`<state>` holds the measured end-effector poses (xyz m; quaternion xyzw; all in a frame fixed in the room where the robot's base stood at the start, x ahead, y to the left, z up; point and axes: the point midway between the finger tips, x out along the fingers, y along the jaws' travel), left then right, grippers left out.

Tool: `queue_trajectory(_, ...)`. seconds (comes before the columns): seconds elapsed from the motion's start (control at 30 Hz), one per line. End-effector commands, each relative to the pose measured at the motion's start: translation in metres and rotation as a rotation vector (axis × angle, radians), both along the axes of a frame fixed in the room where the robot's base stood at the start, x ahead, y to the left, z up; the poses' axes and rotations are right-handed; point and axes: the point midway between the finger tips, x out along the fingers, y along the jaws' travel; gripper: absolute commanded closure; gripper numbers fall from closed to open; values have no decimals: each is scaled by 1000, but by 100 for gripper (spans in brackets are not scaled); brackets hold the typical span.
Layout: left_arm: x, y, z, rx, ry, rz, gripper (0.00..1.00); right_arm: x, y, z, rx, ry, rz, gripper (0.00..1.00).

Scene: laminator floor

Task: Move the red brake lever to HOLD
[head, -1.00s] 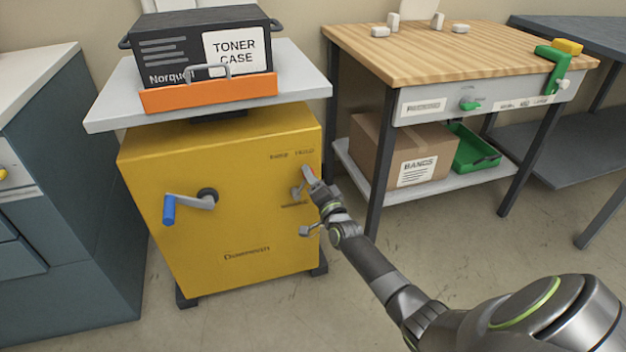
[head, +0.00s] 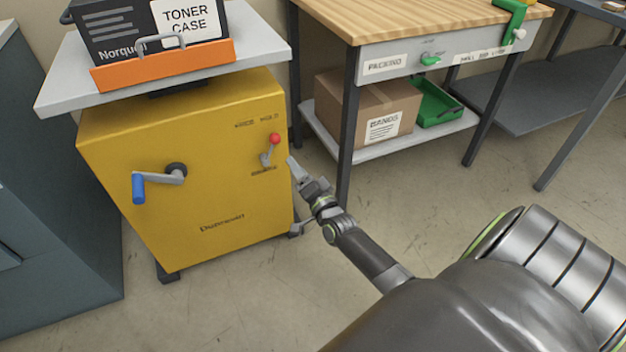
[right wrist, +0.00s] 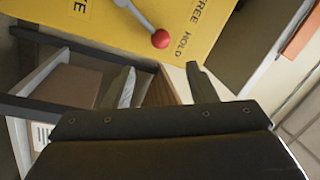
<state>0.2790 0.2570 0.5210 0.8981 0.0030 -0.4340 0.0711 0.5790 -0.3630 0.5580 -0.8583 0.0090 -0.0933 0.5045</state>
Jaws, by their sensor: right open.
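The red brake lever (head: 275,139) is on the right part of the yellow cabinet's front. It leans up and to the right, its red knob just below the right-hand label. In the right wrist view the red knob (right wrist: 160,39) is beside the word HOLD, with FREE farther from it. My right gripper (head: 293,166) is just right of the lever, apart from it. In the right wrist view its two fingers (right wrist: 160,75) are spread with nothing between them, and the knob is beyond their tips. My left gripper is not in view.
A toner case (head: 110,35) sits in an orange-fronted tray on top. A workbench (head: 372,62) with a cardboard box (head: 350,110) stands to the right. Open floor lies in front.

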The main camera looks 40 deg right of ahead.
Motion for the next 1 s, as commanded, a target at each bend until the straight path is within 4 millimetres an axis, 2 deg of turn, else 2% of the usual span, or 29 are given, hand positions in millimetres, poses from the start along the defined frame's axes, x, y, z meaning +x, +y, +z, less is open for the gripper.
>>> queue_trajectory(0.03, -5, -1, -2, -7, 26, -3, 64, -12, 1, -2, 1, 3, 0, 48)
queue_trajectory(0.2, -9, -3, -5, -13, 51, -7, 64, -43, 5, -7, 1, 3, 0, 48)
queue_trajectory(0.4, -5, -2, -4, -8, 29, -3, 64, -64, 7, -10, 2, 1, 0, 48)
queue_trajectory(1.0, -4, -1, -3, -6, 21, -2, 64, -69, 8, -11, 2, 1, 0, 48)
